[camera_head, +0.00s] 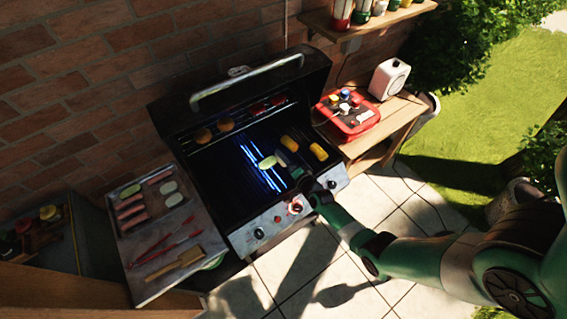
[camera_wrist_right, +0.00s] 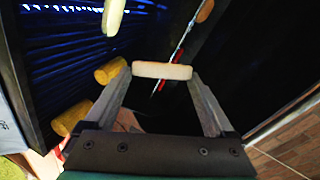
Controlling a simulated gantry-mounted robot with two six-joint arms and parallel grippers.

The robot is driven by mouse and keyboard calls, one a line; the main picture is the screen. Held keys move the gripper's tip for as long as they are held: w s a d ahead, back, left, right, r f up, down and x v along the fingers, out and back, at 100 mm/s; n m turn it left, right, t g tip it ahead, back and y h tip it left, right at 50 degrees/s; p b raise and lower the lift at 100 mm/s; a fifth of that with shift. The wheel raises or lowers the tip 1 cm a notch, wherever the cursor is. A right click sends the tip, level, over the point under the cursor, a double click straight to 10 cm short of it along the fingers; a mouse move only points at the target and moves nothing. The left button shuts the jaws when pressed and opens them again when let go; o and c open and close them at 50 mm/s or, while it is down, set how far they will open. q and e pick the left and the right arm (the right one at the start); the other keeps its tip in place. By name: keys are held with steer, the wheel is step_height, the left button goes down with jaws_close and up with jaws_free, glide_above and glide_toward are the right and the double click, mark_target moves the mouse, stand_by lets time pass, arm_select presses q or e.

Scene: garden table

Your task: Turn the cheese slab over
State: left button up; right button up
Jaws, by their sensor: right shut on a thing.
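My right gripper (camera_head: 283,160) reaches over the grill from the right in the head view. In the right wrist view its fingers (camera_wrist_right: 163,78) are shut on a pale cream slab, the cheese slab (camera_wrist_right: 162,70), held crosswise between the tips. The grill grate (camera_head: 240,158) lies beneath, with the glow of blue burners showing. In the head view I cannot clearly make out the held slab at the fingertips. A pale green slice (camera_head: 267,162) shows just left of the fingers. My left gripper is not in view.
Two yellow corn pieces (camera_head: 318,151) lie on the grate near the gripper. Round brown patties (camera_head: 203,135) and red pieces sit on the back rack under the open lid (camera_head: 245,82). A side shelf at left holds a food tray (camera_head: 158,222) and tools (camera_head: 175,262).

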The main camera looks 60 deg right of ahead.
mark_target(284, 182)
steer(key=m+b, duration=0.1)
steer(key=m, duration=0.1)
steer(key=f+m+b, duration=0.1)
steer(key=m, duration=0.2)
steer(key=f+m+b, duration=0.1)
steer(key=m+b, duration=0.1)
steer(key=m, duration=0.1)
steer(key=shift+s+a+t, duration=0.1)
steer(key=shift+t, duration=0.2)
steer(key=m, duration=0.3)
steer(key=shift+h+b, duration=0.3)
steer(key=f+m+b, duration=0.1)
steer(key=m+b, duration=0.2)
steer(key=f+m+b, duration=0.2)
steer(key=m, duration=0.2)
steer(key=f+m+b, duration=0.2)
steer(key=m+b, duration=0.1)
steer(key=shift+a+f+m+t+b, duration=0.2)
steer(key=shift+a+m+t+b, duration=0.05)
steer(key=shift+m+t+b, duration=0.15)
step_height(284, 182, down, 3)
steer(key=b, duration=0.3)
steer(key=shift+f+m+h, duration=0.2)
steer(key=shift+m+h, duration=0.1)
steer(key=shift+f+b, duration=0.6)
steer(key=shift+b, duration=0.2)
steer(key=shift+f+b, duration=1.05)
steer(key=shift+b, duration=0.05)
steer(key=o, duration=1.1)
steer(key=shift+c, duration=0.2)
